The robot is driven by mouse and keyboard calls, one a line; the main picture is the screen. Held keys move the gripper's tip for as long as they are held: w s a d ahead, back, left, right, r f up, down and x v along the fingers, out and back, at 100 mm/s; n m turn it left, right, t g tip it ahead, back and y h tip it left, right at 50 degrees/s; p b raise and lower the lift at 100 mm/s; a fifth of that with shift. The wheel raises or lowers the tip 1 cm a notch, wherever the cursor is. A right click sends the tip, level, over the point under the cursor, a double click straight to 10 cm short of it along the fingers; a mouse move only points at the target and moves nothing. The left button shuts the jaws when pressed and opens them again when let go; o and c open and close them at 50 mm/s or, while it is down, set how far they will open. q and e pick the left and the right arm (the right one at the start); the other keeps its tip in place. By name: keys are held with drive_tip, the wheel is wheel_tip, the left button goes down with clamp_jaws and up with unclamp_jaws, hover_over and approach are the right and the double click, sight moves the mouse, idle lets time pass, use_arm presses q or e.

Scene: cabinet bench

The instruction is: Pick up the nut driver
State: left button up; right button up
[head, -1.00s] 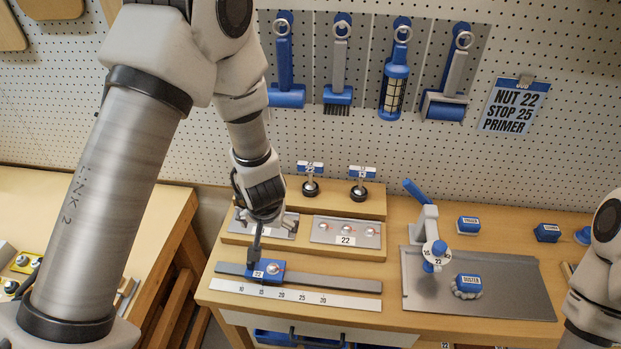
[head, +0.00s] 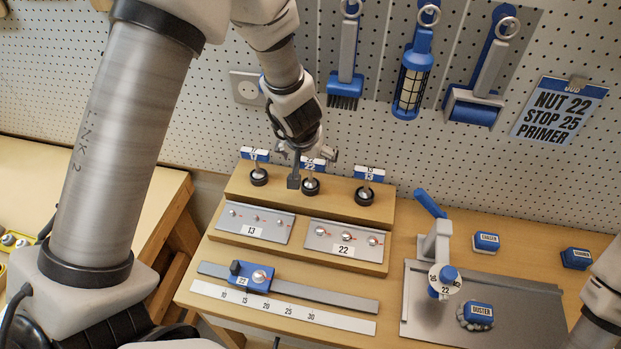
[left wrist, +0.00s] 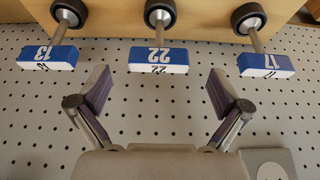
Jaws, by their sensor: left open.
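Three nut drivers stand in the raised wooden rack, each with a blue-and-white label block on top. The nut driver marked 22 (head: 311,186) is in the middle. The driver marked 17 (head: 259,176) is to its left and the driver marked 13 (head: 364,194) to its right. My left gripper (head: 312,166) is open and empty, close to the 22 driver's top in the head view. In the left wrist view the 22 label (left wrist: 158,60) lies ahead of and between the spread fingers (left wrist: 158,92), apart from both. My right gripper is out of view.
Below the rack are plates marked 13 (head: 254,224) and 22 (head: 345,246), then a rail with a blue stop block (head: 250,278). A wall card (head: 558,110) reads NUT 22, STOP 25, PRIMER.

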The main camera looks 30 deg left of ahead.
sight(310, 162)
use_arm(q)
drive_tip(key=x, duration=0.2)
drive_tip(key=b+x, duration=0.1)
drive_tip(key=x, duration=0.2)
drive_tip(key=shift+w, duration=0.45)
drive_tip(key=shift+s+r, duration=0.15)
drive_tip(key=shift+r, duration=0.05)
drive_tip(key=shift+c, duration=0.4)
drive_tip(key=shift+s+r, duration=0.1)
drive_tip(key=shift+s, duration=0.15)
drive_tip(key=c, duration=0.6)
drive_tip(key=shift+s, duration=0.1)
drive_tip(key=c, duration=0.5)
drive_tip(key=shift+c, duration=0.5)
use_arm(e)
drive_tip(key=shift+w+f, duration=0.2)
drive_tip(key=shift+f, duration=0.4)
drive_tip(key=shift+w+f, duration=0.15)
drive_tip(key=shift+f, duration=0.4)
